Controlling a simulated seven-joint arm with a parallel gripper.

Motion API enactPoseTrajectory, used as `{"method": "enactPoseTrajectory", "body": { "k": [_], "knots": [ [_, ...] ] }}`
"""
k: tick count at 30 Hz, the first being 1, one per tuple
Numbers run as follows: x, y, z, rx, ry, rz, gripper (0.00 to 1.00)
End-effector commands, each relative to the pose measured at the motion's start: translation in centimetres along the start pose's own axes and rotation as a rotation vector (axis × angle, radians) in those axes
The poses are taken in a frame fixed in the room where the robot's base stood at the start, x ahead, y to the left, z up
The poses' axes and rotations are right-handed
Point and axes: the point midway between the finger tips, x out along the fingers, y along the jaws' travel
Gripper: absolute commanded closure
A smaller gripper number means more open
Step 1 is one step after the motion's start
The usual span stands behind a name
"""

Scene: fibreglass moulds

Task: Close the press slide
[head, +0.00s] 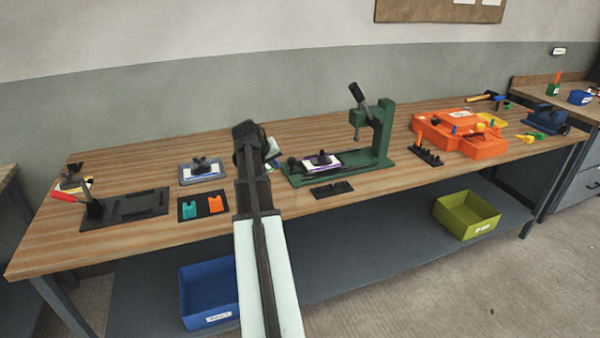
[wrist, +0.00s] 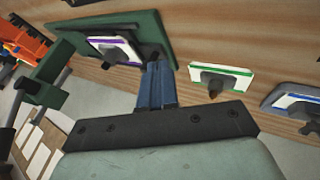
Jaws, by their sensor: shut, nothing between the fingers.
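The green press (head: 382,140) stands on the bench, with an upright column and a black lever at its right end. Its slide carries a white, purple-edged mould (head: 330,163) with a black knob (head: 320,158), on the base left of the ram. In the wrist view the purple-edged mould (wrist: 108,46) lies on the green base (wrist: 150,28). My gripper (wrist: 156,68) is shut and empty. Its blue-grey fingertips appear beside the slide's end of the base; I cannot tell if they touch. In the head view my wrist hides the fingers.
A green-edged mould with a knob (wrist: 220,80) lies close to my gripper. A blue-edged mould (head: 201,171) and a black mat (head: 188,210) with teal and orange pieces are to the left. A black rack (head: 332,190) sits before the press; an orange case (head: 460,135) is right.

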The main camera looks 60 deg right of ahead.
Motion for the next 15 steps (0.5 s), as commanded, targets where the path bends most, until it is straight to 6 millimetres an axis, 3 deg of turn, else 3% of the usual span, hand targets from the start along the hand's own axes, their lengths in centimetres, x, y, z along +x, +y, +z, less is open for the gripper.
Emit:
{"method": "enactPoseTrajectory", "body": {
  "k": [3,8,15],
  "knots": [
    [0.5,1.3,0.2,0.032,-0.004,-0.014,1.0],
    [1.2,1.6,0.2,0.042,-0.005,-0.021,1.0],
    [4.5,1.5,0.2,0.042,-0.006,-0.019,1.0]
  ]
}}
